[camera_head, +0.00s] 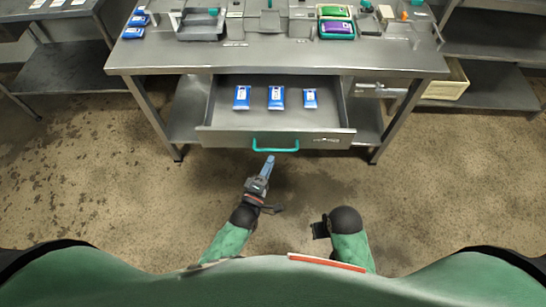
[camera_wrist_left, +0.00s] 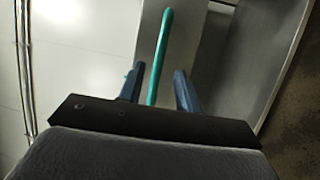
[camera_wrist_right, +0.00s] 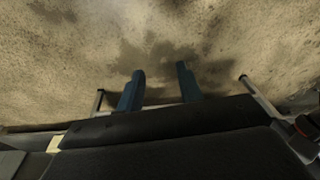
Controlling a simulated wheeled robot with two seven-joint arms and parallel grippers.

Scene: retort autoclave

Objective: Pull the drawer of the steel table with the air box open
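The drawer (camera_head: 222,138) of the steel table (camera_head: 270,60) stands pulled well out, with its inside showing. A green bar handle (camera_head: 275,146) is on its front. My left gripper (camera_head: 268,159) is just in front of the handle, near its left half. In the left wrist view the fingers (camera_wrist_left: 159,80) are spread, one on each side of the handle (camera_wrist_left: 163,45), with gaps showing. My right gripper (camera_head: 320,229) hangs low near my body, away from the table. In the right wrist view its fingers (camera_wrist_right: 160,80) are apart and empty over the floor.
Three blue-and-white packs (camera_head: 276,97) lie in the drawer. Trays, a green pack (camera_head: 334,11) and a purple pack (camera_head: 338,30) sit on the tabletop. A pale crate (camera_head: 447,82) is on a low shelf at right. The floor before the drawer is clear.

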